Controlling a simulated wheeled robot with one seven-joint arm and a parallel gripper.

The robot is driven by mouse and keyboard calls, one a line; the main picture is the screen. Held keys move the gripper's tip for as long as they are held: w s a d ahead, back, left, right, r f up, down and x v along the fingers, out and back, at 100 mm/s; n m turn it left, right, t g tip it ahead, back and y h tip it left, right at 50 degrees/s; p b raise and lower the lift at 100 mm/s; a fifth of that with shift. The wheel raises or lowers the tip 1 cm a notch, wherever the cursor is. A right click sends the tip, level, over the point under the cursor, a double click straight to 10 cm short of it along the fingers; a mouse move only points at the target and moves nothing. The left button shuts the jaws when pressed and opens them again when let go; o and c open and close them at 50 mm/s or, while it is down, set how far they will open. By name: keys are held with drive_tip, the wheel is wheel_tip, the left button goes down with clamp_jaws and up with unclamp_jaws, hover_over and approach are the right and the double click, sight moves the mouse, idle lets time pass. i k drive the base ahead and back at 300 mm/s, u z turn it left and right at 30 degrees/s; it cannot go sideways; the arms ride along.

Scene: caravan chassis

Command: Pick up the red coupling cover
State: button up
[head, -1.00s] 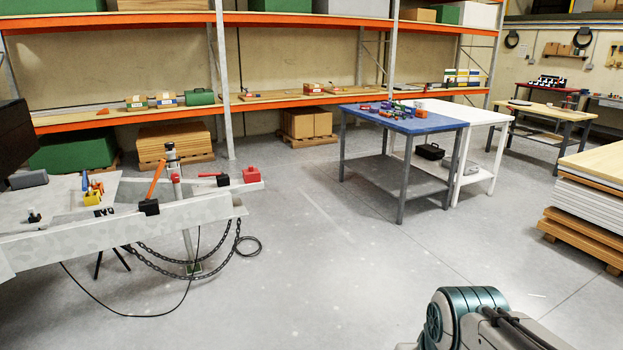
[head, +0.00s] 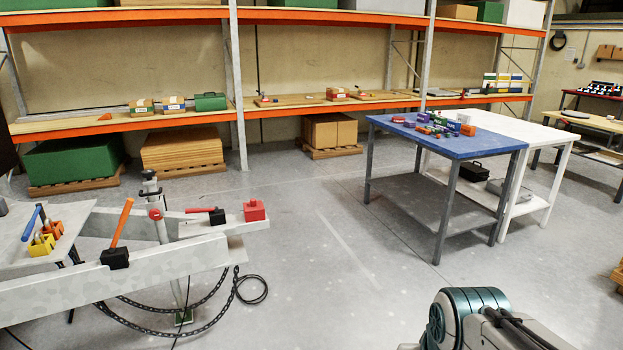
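The red coupling cover (head: 255,210) is a small red block with a knob on top. It sits at the right end of the grey chassis drawbar (head: 190,262), left of centre in the head view. A black block with a red-handled tool (head: 214,215) lies just left of it. Part of my arm shows at the bottom right. My gripper is not in view, so its state is hidden.
A chain (head: 205,325) hangs below the drawbar. A blue table (head: 455,145) with small items stands to the right. The floor (head: 330,270) between is clear.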

sight(254, 212)
drive_tip(key=u, duration=0.15)
drive_tip(key=i, duration=1.65)
drive_tip(key=u, duration=0.5)
drive_tip(key=i, duration=2.1)
drive_tip(key=u, duration=0.2)
